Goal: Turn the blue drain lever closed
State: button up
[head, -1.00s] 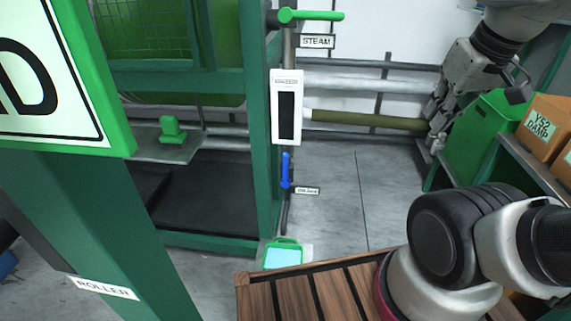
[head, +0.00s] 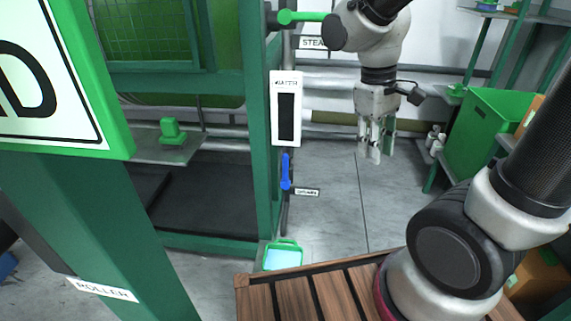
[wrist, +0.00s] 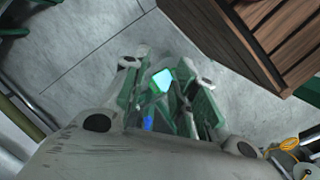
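The blue drain lever (head: 286,171) stands upright on a dark vertical pipe beside the green machine frame, with a small label next to it. In the wrist view a blue patch (wrist: 148,123), seemingly the lever, shows between the finger linkages. My gripper (head: 376,155) points down over the grey floor, to the right of the lever and apart from it. Its fingers are spread with nothing between them, and they also show apart in the wrist view (wrist: 163,78).
A green handle (head: 303,16) and a partly covered STEAM sign are above the lever, with a white gauge panel (head: 286,75) between. A green-rimmed tray (head: 283,256) lies below. A wooden slatted top (head: 280,296) is in front; a green bin (head: 490,135) stands right.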

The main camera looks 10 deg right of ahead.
jog(key=w+a+f+n+h, duration=0.4)
jog(key=f+n+h, duration=0.1)
jog(key=f, duration=0.2)
jog(key=w+a+f+n+h, duration=0.3)
jog(key=w+f+n+h, duration=0.1)
jog(key=f, duration=0.3)
jog(key=n+t+h, duration=0.3)
jog(key=n+t, duration=0.9)
send_near(283, 165)
jog(key=x, duration=0.3)
jog(key=shift+t+h, duration=0.3)
jog(key=x, duration=0.6)
jog(key=shift+w+d+f, duration=0.2)
jog(key=shift+d, duration=0.1)
jog(key=shift+w+d, duration=0.45)
jog(key=shift+d, duration=0.05)
grip_shut()
